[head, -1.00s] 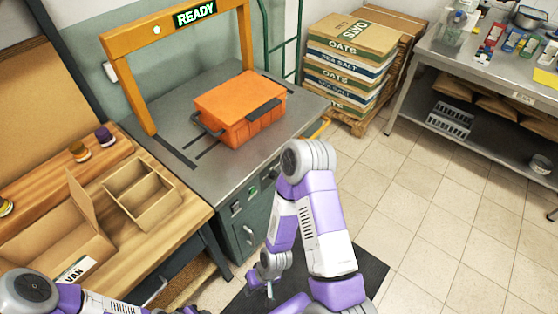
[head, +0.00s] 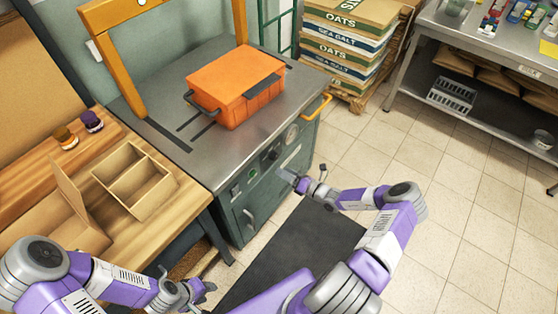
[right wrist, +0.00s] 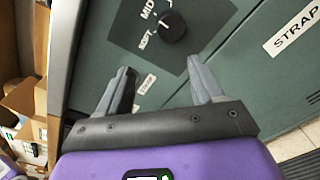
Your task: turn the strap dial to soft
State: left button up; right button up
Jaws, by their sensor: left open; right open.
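The strap dial (right wrist: 173,27) is a round black knob on a dark plate on the green cabinet front. Around it I read MID and, lower left, a label that looks like SOFT (right wrist: 146,41). The dial also shows small in the head view (head: 273,154). My right gripper (right wrist: 162,82) is open and empty, its fingers short of the dial, which lies beyond and between them. It also shows in the head view (head: 284,174). My left gripper (head: 206,290) is open at the bottom.
A STRAP label (right wrist: 297,33) is right of the dial. A gauge and cabinet handle are on the front. Wooden bench at left; dark mat (head: 290,255) below.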

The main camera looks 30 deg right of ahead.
aim_at(277, 157)
jog(key=shift+m+t+h, duration=0.6)
jog(key=shift+m+h, duration=0.2)
jog(key=w, duration=0.2)
jog(key=w+b, duration=0.1)
jog(key=w, duration=0.2)
jog(key=w+b, duration=0.1)
jog(key=w, duration=0.1)
jog(key=shift+w+d+r, duration=0.15)
jog(key=shift+d+r, duration=0.05)
jog(key=shift+d, duration=0.15)
jog(key=shift+c, duration=0.3)
jog(key=c, duration=1)
